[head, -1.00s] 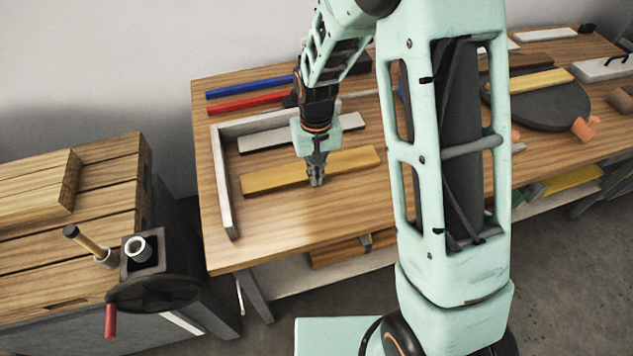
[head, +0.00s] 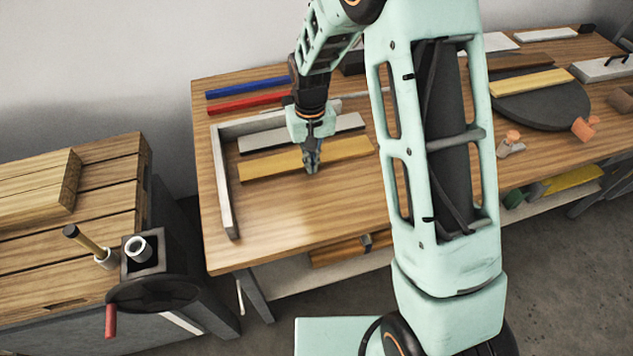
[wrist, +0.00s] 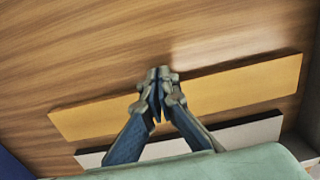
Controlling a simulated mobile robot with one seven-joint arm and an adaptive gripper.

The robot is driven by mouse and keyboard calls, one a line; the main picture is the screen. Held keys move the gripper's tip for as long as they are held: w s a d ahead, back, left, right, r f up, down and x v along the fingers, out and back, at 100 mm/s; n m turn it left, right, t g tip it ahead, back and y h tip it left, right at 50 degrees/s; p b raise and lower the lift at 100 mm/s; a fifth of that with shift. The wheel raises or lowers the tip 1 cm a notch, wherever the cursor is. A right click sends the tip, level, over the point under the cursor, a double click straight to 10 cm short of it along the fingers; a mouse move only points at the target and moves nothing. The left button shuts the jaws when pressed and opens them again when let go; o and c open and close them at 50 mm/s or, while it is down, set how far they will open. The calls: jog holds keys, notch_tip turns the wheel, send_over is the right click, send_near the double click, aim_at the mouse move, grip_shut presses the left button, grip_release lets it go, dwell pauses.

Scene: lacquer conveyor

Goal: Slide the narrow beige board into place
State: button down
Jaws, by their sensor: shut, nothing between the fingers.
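The narrow beige board (head: 270,168) is yellowish tan and lies flat on the wooden table, lengthwise in front of a pale grey board (head: 268,141). A strip of table shows between the two boards in the wrist view. My gripper (head: 311,171) is shut and empty, pointing down at the beige board's front edge, near its middle. In the wrist view the closed fingertips (wrist: 158,73) sit at that edge; exact contact is hard to tell. A whitish L-shaped rail (head: 224,195) stands left of and behind the boards. A narrow gap shows between the rail and the beige board's left end.
A blue bar (head: 245,88) and a red bar (head: 248,104) lie behind the rail. The table (head: 290,225) is clear in front of the beige board. A dark round disc (head: 550,107) with a yellow board (head: 532,82) is at the right.

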jog(key=shift+w+a, duration=0.25)
jog(key=shift+w, duration=0.55)
jog(key=shift+w+a, duration=0.2)
jog(key=shift+w, duration=0.55)
jog(key=shift+s+d, duration=0.15)
jog(key=shift+s, duration=0.35)
jog(key=shift+s+d, duration=0.15)
jog(key=shift+s, duration=0.35)
jog(key=shift+r+p, duration=1.85)
jog(key=shift+r, duration=1.25)
jog(key=shift+f, duration=0.1)
